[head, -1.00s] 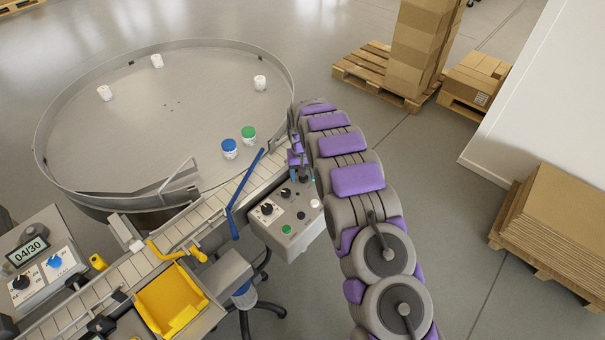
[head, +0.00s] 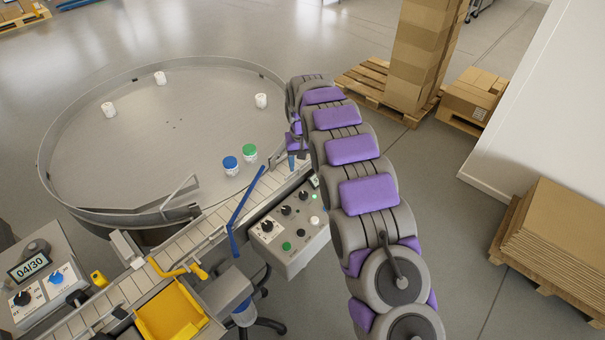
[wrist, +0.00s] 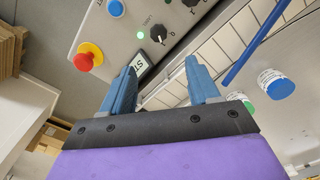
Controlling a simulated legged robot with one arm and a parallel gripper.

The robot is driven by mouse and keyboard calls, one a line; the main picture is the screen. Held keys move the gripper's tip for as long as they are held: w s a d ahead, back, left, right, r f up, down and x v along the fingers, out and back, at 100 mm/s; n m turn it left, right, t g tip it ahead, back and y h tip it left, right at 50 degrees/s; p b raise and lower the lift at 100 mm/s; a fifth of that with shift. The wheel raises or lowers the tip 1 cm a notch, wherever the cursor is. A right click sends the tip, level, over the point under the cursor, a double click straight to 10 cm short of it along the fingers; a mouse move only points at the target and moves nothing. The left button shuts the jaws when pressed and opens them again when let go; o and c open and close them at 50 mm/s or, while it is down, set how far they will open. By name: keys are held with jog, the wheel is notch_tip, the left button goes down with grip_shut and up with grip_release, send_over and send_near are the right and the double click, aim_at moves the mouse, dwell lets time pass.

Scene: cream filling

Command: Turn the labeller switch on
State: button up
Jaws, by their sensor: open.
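The control box (head: 292,238) beside the conveyor carries several black rotary knobs: a near one (head: 267,225), a middle one (head: 286,210) and a far one (head: 303,195). I cannot read which is the labeller switch in the head view. Another knob (wrist: 190,2) is cut by the top edge. My gripper (wrist: 161,63) is open and empty, its blue fingers apart above the panel's far end, touching no knob.
A red emergency button (wrist: 90,55) and a small display (wrist: 143,67) lie close to my fingers. A blue guide bar (head: 240,212) runs over the conveyor (head: 178,235). The round table (head: 130,150) holds several jars.

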notch_tip(320, 180, up, 3)
jog(key=shift+r, duration=0.15)
dwell(0.5)
jog(key=s+d+r+m, duration=0.1)
jog(key=s+d+r, duration=0.55)
jog(key=s, duration=0.35)
jog(key=s+d+r+m, duration=0.1)
jog(key=s+d+r, duration=0.55)
jog(key=s, duration=0.35)
jog(key=s+d+f, duration=0.1)
jog(key=s+d, duration=0.1)
jog(key=s, duration=0.8)
jog(key=s+d+f+g+b, duration=0.1)
jog(key=s+d, duration=0.1)
jog(key=s, duration=0.8)
jog(key=s+d+f+b, duration=0.1)
jog(key=s+d+f, duration=0.1)
jog(key=s, duration=0.8)
jog(key=shift+s+d+m+g, duration=0.15)
jog(key=shift+d+m+g, duration=0.1)
jog(key=shift+m+g, duration=0.15)
